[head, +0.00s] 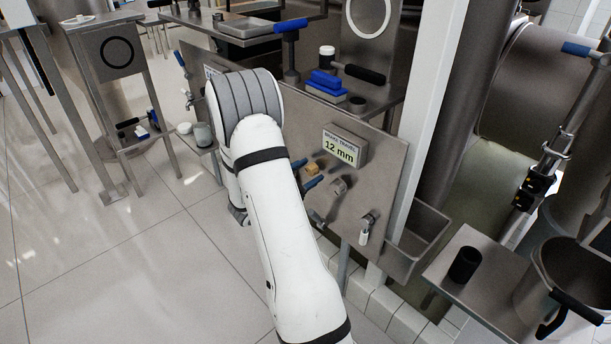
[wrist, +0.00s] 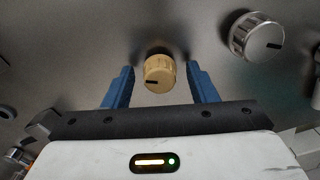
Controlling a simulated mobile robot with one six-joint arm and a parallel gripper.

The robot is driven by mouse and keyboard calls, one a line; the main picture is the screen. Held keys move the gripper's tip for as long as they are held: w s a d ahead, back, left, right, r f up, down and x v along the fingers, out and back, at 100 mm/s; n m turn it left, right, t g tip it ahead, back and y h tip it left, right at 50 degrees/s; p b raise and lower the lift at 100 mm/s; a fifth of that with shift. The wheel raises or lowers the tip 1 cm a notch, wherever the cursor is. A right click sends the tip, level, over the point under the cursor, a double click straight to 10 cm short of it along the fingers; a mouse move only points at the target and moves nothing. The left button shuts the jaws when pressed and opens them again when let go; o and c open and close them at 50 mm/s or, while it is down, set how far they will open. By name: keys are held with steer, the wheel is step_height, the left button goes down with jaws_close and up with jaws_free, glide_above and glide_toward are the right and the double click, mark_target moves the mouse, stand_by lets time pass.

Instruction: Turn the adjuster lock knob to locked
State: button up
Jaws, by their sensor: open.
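A brass-coloured ribbed knob (wrist: 159,73) with a dark index mark stands on the steel panel (head: 377,190). In the wrist view it sits between the two blue fingers of my gripper (wrist: 159,80), with a gap on each side. Its mark points to the left. The knob also shows in the head view (head: 312,169), beside the fingertips. A silver ribbed knob (wrist: 257,36) is to the right, its mark pointing right. No label shows which one is the adjuster lock knob. My gripper is open and empty. My arm hides the panel's left part in the head view.
A display (head: 344,147) reading "BRAKE TRAVEL 12 mm" is fixed above the knobs. A small valve (head: 367,228) sticks out at the panel's lower right. Blue blocks (head: 327,84) lie on the shelf above. The tiled floor (head: 120,255) is clear at left.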

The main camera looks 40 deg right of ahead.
steer(key=shift+c, duration=0.2)
steer(key=c, duration=0.9)
steer(key=shift+a, duration=0.2)
steer(key=shift+d+r, duration=0.1)
steer(key=shift+d, duration=0.05)
